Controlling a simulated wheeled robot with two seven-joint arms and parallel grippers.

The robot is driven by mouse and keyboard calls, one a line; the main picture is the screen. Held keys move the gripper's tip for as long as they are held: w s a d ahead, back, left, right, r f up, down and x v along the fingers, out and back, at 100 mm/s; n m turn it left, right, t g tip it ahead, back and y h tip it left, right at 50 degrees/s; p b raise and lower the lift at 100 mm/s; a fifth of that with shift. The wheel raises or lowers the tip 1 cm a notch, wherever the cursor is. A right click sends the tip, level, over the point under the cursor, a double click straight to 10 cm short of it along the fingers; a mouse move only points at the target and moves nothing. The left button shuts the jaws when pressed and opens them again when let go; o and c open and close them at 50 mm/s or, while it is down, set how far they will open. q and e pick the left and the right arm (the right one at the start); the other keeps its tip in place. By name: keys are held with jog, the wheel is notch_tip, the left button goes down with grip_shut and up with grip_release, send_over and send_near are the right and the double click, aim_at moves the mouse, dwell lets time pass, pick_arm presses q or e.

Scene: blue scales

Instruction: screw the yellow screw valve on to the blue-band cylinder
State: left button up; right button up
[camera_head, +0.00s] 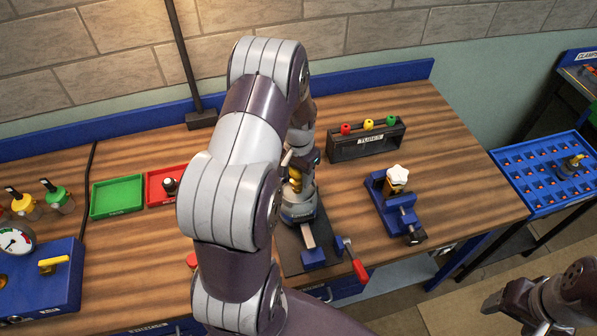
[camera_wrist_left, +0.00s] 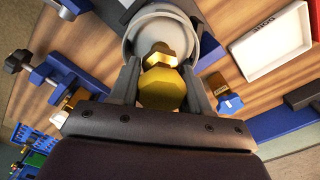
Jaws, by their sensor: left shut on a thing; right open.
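The yellow screw valve (camera_wrist_left: 160,90), brass-coloured with a faceted body, is between the fingers of my left gripper (camera_wrist_left: 160,82). In the head view the valve (camera_head: 295,180) shows just above a grey cylinder (camera_head: 299,212), partly hidden by my left arm. The cylinder also shows in the left wrist view (camera_wrist_left: 205,46), with its round top beyond the valve. I cannot tell whether valve and cylinder touch or are threaded. My left gripper (camera_head: 297,172) is shut on the valve. My right gripper (camera_head: 508,304) is open and empty at the lower right, away from the bench.
A blue vise (camera_head: 314,256) with a red handle stands by the cylinder. Another blue vise (camera_head: 400,213) holds a brass part with a white knob. The TUBES rack (camera_head: 365,144) is behind. Green (camera_head: 117,196) and red (camera_head: 163,184) trays and a gauge box (camera_head: 40,285) are left.

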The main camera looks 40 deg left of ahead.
pick_arm(q)
jog(key=shift+f+b, duration=1.05)
jog(key=shift+f, duration=0.35)
jog(key=o, duration=1.3)
jog(key=shift+w+a+r, duration=0.1)
jog(key=shift+r, duration=0.25)
notch_tip(320, 180, up, 11)
jog(key=b, duration=0.3)
jog(key=shift+r, duration=0.5)
